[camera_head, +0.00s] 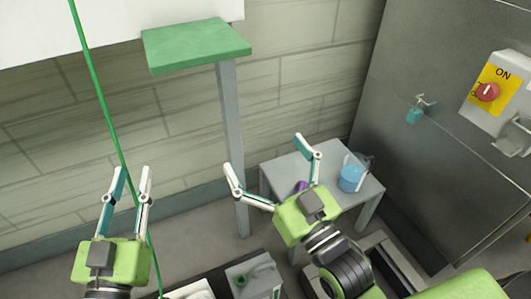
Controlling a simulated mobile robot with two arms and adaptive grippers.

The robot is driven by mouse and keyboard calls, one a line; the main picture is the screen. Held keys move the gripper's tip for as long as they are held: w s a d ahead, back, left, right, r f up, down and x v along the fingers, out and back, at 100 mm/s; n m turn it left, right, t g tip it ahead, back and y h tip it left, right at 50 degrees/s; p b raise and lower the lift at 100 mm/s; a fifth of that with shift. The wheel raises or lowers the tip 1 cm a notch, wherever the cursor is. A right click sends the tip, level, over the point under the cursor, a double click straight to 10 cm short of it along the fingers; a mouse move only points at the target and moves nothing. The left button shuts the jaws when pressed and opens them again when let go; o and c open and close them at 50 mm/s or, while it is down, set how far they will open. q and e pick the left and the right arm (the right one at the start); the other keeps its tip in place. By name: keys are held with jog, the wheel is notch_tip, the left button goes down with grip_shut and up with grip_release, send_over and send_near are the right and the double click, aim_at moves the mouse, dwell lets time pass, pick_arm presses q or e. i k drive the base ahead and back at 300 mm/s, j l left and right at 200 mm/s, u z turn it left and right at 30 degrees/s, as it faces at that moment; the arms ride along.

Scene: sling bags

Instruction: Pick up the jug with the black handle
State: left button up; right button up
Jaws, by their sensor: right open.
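A clear jug with a blue lower part (350,179) stands on the small grey table (290,162). A dark handle seems to show at its upper right, but it is too small to be sure. My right gripper (263,153) is open and empty, with its fingers spread wide. It appears left of the jug, in front of the table's left part, and apart from the jug. My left gripper (131,169) is open at the far left, well away from the jug, and nothing shows held in it.
A purple thing (302,186) is partly hidden behind my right gripper. A green-topped stand (197,43) on a grey post rises behind. A thin green line (91,65) passes by my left gripper. A steel cabinet (430,65) with a red switch (487,92) is right.

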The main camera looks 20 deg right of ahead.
aim_at(354, 167)
jog(key=k+l+z, duration=0.1)
jog(key=z, duration=1.15)
